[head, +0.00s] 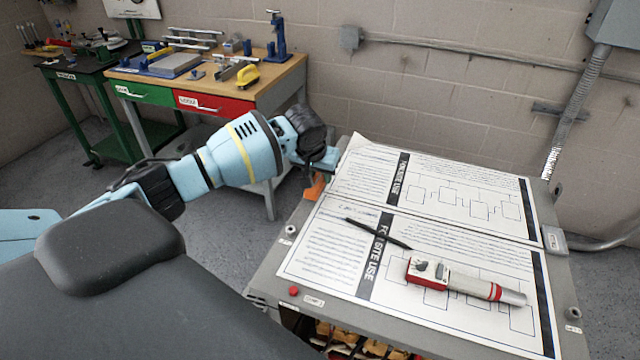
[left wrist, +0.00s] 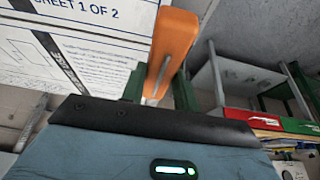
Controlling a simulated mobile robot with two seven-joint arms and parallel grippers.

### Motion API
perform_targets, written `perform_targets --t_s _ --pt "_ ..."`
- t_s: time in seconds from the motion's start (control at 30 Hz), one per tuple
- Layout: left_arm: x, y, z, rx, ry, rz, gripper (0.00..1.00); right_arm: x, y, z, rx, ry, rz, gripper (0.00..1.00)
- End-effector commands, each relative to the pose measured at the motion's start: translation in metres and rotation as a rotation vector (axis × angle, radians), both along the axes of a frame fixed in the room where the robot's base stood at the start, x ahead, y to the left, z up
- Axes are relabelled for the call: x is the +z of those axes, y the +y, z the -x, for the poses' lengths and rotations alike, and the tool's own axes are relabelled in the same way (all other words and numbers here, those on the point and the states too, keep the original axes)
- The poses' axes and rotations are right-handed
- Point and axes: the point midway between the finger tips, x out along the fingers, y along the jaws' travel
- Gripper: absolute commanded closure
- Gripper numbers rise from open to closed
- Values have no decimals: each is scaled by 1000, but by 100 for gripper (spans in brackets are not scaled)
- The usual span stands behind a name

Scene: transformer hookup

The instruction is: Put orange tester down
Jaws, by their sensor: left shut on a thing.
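The orange tester (head: 315,187) shows in the head view at the far left edge of the grey worktop (head: 262,284), beside the paper sheets. Most of it is hidden behind my left gripper (head: 322,170), which is shut on it. In the left wrist view the orange tester (left wrist: 173,42) stands out between the green fingers, with the printed sheets on the left and floor on the right. I cannot tell whether it touches the worktop. My right gripper is not in view.
Two printed sheets (head: 345,245) cover most of the worktop. A black pen (head: 380,234) and a red and white meter (head: 460,281) lie on the near sheet. A wooden workbench (head: 285,80) with tools and green and red drawers stands behind at the left.

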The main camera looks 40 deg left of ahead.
Motion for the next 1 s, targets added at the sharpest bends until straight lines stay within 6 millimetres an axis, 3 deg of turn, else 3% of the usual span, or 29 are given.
perform_targets --t_s 0.23,0.47,0.5,0.63,1.0 --pt "-33 1 -2 -1 2 -1 100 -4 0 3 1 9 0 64" --pt "-36 0 -2 -1 0 0 100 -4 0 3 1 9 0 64" --pt "-37 0 -2 -1 2 -1 66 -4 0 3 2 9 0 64" --pt "-37 0 -2 -1 2 -1 49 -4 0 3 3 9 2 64" --pt "-31 0 -1 -1 -1 -1 48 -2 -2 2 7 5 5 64"
